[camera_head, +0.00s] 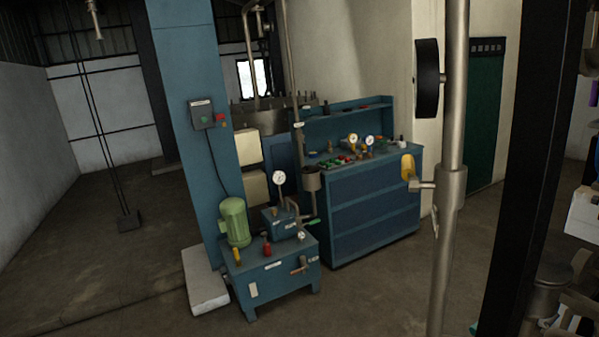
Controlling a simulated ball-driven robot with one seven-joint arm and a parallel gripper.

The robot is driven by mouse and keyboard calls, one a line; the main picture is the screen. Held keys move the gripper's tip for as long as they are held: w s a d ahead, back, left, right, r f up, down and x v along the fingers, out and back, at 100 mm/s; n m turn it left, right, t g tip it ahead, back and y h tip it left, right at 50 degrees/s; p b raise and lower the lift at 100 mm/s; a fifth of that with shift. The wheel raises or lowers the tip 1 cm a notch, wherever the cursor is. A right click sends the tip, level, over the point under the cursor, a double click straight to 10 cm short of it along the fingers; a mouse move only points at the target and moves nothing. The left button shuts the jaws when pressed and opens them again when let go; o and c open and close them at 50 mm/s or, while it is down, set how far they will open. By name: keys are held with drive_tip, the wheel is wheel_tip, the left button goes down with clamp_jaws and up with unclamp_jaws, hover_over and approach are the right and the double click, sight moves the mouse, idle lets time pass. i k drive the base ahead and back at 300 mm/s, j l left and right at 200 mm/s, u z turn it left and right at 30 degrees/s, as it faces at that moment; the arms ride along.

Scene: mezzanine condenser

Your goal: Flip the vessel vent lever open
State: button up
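No readable label marks a vessel vent lever, so I cannot tell which handle it is. A yellow handle (407,167) sits on a short side branch of the grey vertical pipe (449,195) at right. A small green-ended handle (313,222) is beside the blue box on the hydraulic-looking unit. Another valve handle (300,267) is on the front of the blue unit (272,282). I cannot tell whether any of these is open or closed. My gripper is not visible in this view.
A green motor (234,221) and a gauge (279,177) stand on the blue unit. A blue workbench (372,205) with gauges and small parts is behind it. A blue column (196,150) is at left. A dark upright (535,150) blocks the right. Floor is clear at left.

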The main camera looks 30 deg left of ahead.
sight(408, 171)
drive_tip(key=u, duration=0.3)
drive_tip(key=i+j+z, duration=0.1)
drive_tip(key=i+j, duration=0.2)
drive_tip(key=i, duration=0.25)
drive_tip(key=i+j, duration=0.3)
drive_tip(key=i, duration=0.25)
drive_tip(key=i+j+z, duration=0.15)
drive_tip(key=i+j, duration=0.15)
drive_tip(key=i, duration=0.2)
drive_tip(key=i+l, duration=0.4)
